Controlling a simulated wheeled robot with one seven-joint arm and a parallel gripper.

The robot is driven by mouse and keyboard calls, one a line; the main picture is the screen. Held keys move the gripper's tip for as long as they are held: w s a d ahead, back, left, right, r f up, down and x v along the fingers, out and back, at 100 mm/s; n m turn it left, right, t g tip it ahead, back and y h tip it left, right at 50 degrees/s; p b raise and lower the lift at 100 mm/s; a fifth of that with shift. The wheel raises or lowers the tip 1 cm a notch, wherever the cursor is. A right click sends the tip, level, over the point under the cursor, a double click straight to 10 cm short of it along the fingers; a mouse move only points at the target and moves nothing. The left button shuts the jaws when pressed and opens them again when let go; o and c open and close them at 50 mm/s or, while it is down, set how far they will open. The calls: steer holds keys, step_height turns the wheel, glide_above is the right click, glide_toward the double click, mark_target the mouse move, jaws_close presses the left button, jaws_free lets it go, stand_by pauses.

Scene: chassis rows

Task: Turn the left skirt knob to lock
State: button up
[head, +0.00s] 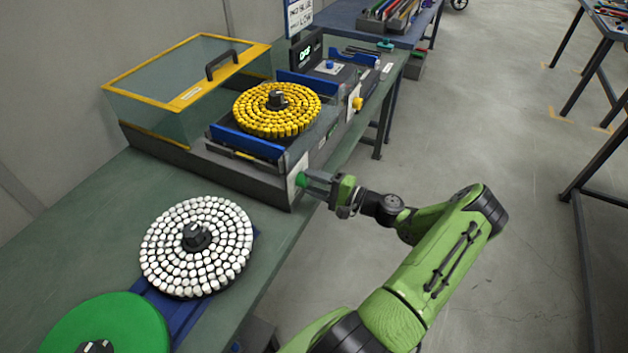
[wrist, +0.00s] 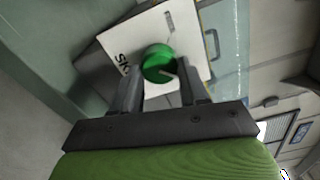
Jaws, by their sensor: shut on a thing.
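The left skirt knob is green (head: 301,179) and sits on a white label plate (head: 296,172) at the near end of the machine's front skirt. My gripper (head: 311,183) reaches it from the right and is shut on it. In the wrist view the round green knob (wrist: 158,63) lies between my two dark fingers, one on each side. A pale pointer mark shows on its face. The plate (wrist: 188,33) carries dark lettering beginning "SK", partly cut off by a finger and the knob. I cannot read which position the pointer marks.
A yellow knob (head: 357,103) sits farther along the skirt. A disc of yellow-topped vials (head: 258,122) rests on the machine beside an open yellow-framed clear cover (head: 190,80). A disc of white vials (head: 165,250) and a green disc (head: 120,320) are on the bench.

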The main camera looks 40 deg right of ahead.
stand_by(0.5)
steer(key=o, duration=1.1)
steer(key=shift+c, duration=0.2)
steer(key=v, duration=1.5)
steer(key=shift+s, duration=0.4)
steer(key=shift+d, duration=0.1)
